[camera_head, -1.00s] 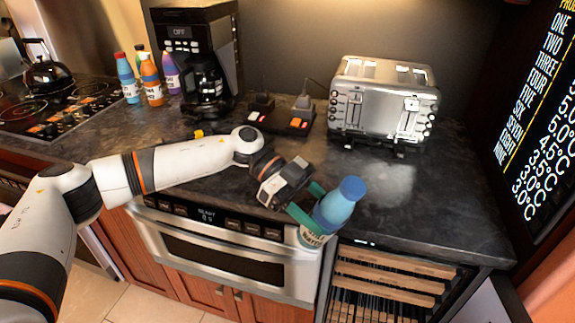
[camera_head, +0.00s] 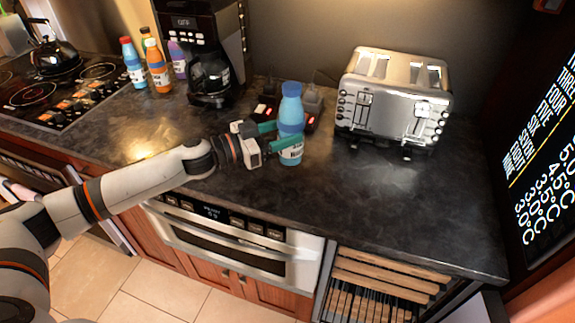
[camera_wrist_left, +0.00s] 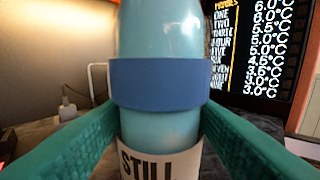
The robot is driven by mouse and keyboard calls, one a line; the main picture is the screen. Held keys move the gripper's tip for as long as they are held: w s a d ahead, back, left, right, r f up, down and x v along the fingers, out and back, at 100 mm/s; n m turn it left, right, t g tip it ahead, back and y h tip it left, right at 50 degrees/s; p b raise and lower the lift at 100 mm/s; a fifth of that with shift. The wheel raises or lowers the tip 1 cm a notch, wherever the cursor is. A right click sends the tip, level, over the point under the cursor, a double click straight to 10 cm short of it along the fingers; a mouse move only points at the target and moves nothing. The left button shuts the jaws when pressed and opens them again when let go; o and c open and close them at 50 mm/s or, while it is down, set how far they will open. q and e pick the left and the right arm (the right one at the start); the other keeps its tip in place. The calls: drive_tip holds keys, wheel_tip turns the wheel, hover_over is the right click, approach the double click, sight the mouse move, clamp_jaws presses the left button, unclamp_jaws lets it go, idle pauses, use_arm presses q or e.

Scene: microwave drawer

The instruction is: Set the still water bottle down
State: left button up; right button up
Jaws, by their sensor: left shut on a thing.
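The still water bottle (camera_head: 291,120) is light blue with a blue cap, a blue band and a white label. It is upright over the dark countertop (camera_head: 330,200), in front of the black devices by the wall. My left gripper (camera_head: 277,136) is shut on it, with a green finger on each side. In the left wrist view the bottle (camera_wrist_left: 160,50) stands between the two green fingers (camera_wrist_left: 160,125), and its label reads STILL. I cannot tell whether its base touches the counter. My right gripper is not in view.
A silver toaster (camera_head: 393,105) stands to the right of the bottle. A coffee maker (camera_head: 205,55) and several coloured bottles (camera_head: 158,68) stand to the left, beyond my arm. The counter front and right of the bottle is clear. The microwave drawer (camera_head: 235,245) is below the counter edge.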

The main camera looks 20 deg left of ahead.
sight(280, 160)
use_arm(q)
wheel_tip(280, 160, down, 8)
drive_tip(key=shift+r, duration=0.25)
drive_tip(key=o, duration=1.3)
drive_tip(key=shift+c, duration=0.2)
drive_tip(key=shift+s+a, duration=0.1)
drive_tip(key=shift+s+a+f+b, duration=0.15)
drive_tip(key=shift+s+a+b, duration=0.1)
drive_tip(key=shift+b, duration=0.1)
drive_tip(key=b+v, duration=0.2)
drive_tip(key=v, duration=0.7)
drive_tip(key=shift+s+a, duration=0.1)
drive_tip(key=shift+s, duration=0.1)
drive_tip(key=shift+v, duration=0.85)
